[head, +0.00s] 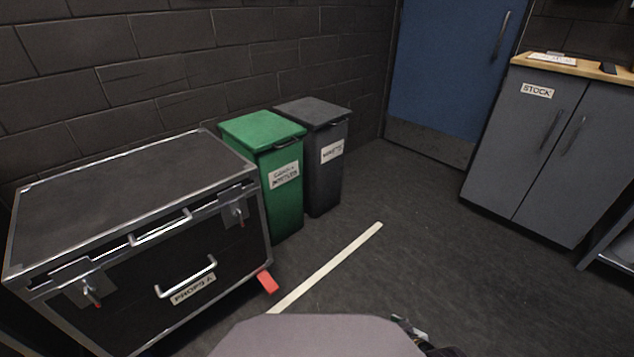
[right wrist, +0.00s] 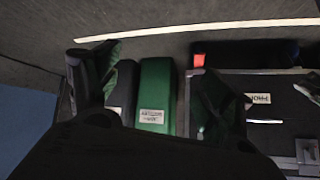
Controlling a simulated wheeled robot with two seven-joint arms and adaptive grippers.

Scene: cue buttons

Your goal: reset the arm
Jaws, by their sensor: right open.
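My right gripper (right wrist: 153,65) shows in the right wrist view with its two dark fingers spread wide apart. Nothing is held between them. The bins seen between the fingers are in the background, apart from the gripper. In the head view, only a small dark and metallic piece of what looks like my right arm shows at the bottom edge, right of my body. My left gripper is in neither view.
A black props case (head: 130,190) stands at left. A green bin (head: 285,180) and a dark grey bin (head: 325,170) stand by the brick wall. A blue door (head: 450,75) and grey stock cabinet (head: 510,150) are at right. The middle floor is clear, with a pale strip (head: 330,265).

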